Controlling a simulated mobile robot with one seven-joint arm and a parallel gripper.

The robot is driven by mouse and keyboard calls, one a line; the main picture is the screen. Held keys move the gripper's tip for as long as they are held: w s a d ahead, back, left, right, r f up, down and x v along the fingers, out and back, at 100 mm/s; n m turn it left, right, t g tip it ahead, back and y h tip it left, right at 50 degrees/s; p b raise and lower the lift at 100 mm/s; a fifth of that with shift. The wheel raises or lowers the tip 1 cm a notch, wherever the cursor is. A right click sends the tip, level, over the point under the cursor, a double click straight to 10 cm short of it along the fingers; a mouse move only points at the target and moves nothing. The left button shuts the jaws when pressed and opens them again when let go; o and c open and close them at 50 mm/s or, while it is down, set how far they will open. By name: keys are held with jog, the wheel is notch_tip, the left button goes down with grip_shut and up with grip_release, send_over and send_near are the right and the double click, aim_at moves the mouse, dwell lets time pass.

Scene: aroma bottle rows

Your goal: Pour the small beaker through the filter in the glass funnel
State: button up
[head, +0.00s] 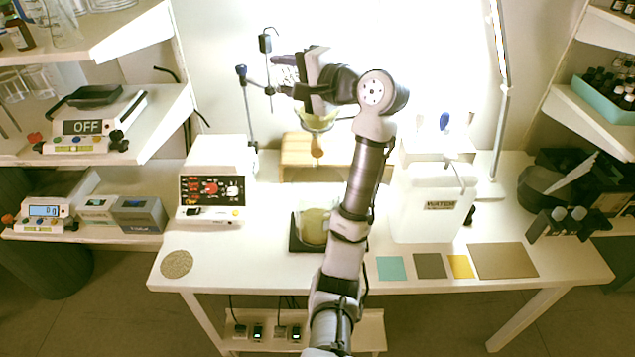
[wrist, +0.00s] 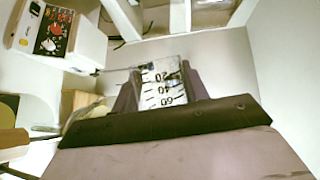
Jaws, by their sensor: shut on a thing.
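My gripper (head: 292,75) is raised over the back of the table, above and slightly left of the glass funnel (head: 318,122). In the wrist view, my gripper (wrist: 162,86) is shut on the small beaker (wrist: 163,92), whose 20, 40 and 60 marks show upside down. In the head view the held beaker is mostly hidden by the fingers, so its tilt and contents are unclear. The funnel holds something pale yellowish, probably the filter, and hangs at the metal stand (head: 247,108). A larger glass vessel (head: 312,226) with yellowish contents stands on a black plate, partly beside my arm.
A white device with a red and black panel (head: 211,190) stands left of the stand. A wooden block (head: 296,150) is behind. A white water canister (head: 430,205) and a lamp (head: 502,120) are right. Flat coloured squares (head: 430,266) lie at the front right.

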jog(key=shift+s+a+f+n, duration=0.1)
jog(key=shift+f+n, duration=0.15)
jog(key=shift+n, duration=0.15)
jog(key=n+h, duration=0.2)
jog(key=a+f+n+h, duration=0.1)
jog(key=n, duration=0.1)
jog(key=shift+s+a+f, duration=0.1)
jog(key=shift+s, duration=0.2)
jog(key=shift+s+a+f+n+t+h+b, duration=0.3)
jog(key=shift+a+f+n+h+b, duration=0.25)
jog(key=shift+n, duration=0.45)
jog(key=shift+s+a+f+n+t+h+b, duration=0.2)
jog(key=shift+a+f+n+t+h+b, duration=0.15)
jog(key=shift+f+n+h+b, duration=0.45)
jog(key=shift+r, duration=0.15)
